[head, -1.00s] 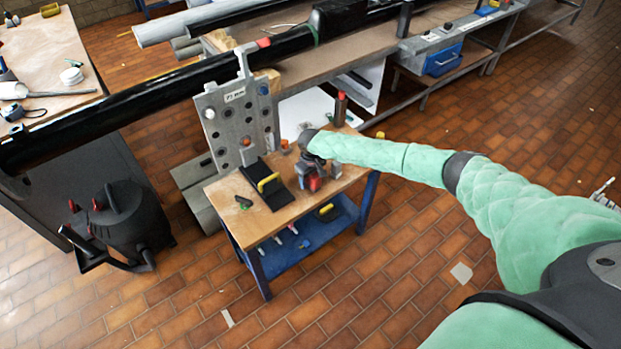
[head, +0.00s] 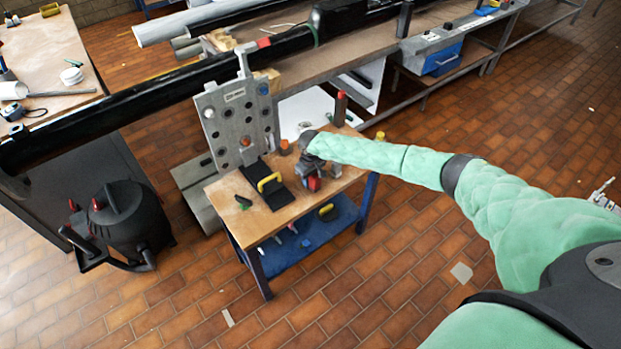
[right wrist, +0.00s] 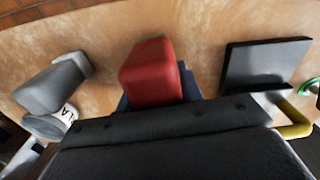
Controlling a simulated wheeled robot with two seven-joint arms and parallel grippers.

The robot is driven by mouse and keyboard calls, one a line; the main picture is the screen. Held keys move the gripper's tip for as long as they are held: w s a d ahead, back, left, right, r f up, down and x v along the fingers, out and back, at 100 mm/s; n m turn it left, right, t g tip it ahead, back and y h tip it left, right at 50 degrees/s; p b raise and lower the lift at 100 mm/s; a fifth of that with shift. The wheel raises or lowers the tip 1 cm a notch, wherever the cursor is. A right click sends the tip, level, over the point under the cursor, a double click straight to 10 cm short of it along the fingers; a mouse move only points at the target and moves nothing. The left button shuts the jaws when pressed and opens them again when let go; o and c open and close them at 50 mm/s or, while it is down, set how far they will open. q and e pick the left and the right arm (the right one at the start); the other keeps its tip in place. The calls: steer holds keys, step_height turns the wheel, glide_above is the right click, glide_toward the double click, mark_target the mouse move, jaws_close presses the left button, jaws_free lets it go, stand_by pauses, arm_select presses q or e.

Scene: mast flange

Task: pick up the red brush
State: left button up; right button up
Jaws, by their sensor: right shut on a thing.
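The red brush (head: 313,184) shows as a small red patch at my right gripper (head: 311,174), over the right part of the small wooden-topped table (head: 262,222). In the right wrist view the red block-shaped part of the brush (right wrist: 152,73) stands out just beyond the dark gripper body. My right gripper is shut on the brush. Its fingers and the rest of the brush are mostly hidden. I cannot tell whether the brush touches the table top. My left gripper is not in view.
A black plate with a yellow handle (head: 269,184) lies left of the gripper. A grey upright flange plate (head: 238,125) stands behind the table. A red-topped cylinder (head: 340,108) stands at the back right corner. A black vacuum-like canister (head: 125,220) is on the floor at left.

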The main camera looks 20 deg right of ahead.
steer(key=shift+r, duration=0.2)
